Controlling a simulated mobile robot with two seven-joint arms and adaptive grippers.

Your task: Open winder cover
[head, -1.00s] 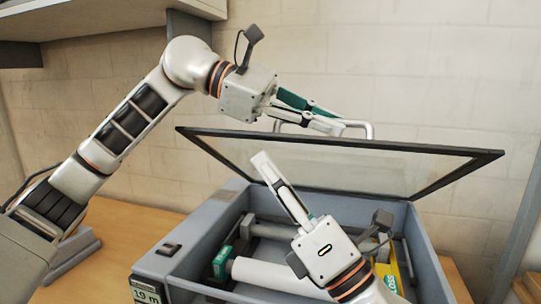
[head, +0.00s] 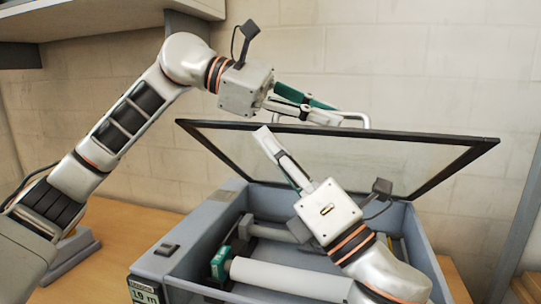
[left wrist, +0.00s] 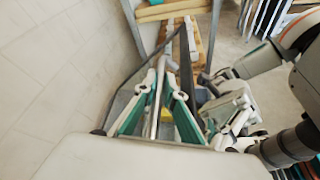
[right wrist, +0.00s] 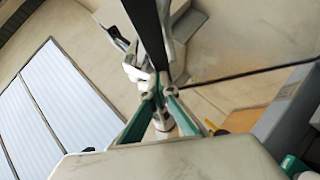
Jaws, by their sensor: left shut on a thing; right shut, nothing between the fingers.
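The winder cover (head: 372,153) is a clear panel in a black frame, tilted up above the open grey machine body (head: 228,215). Its silver bar handle (head: 366,121) is on the far side of the top edge. My left gripper (head: 338,118) is shut on this handle; the bar (left wrist: 155,100) runs between its fingers in the left wrist view. My right gripper (head: 263,131) is shut and empty, its fingertips at the cover's top edge, left of the handle. In the right wrist view the black frame (right wrist: 148,32) passes right by its fingertips; I cannot tell whether they touch.
A white roll (head: 290,277) with a green end block (head: 219,262) lies inside the machine. A small display (head: 144,292) is at its front left. A shelf (head: 80,18) hangs at upper left.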

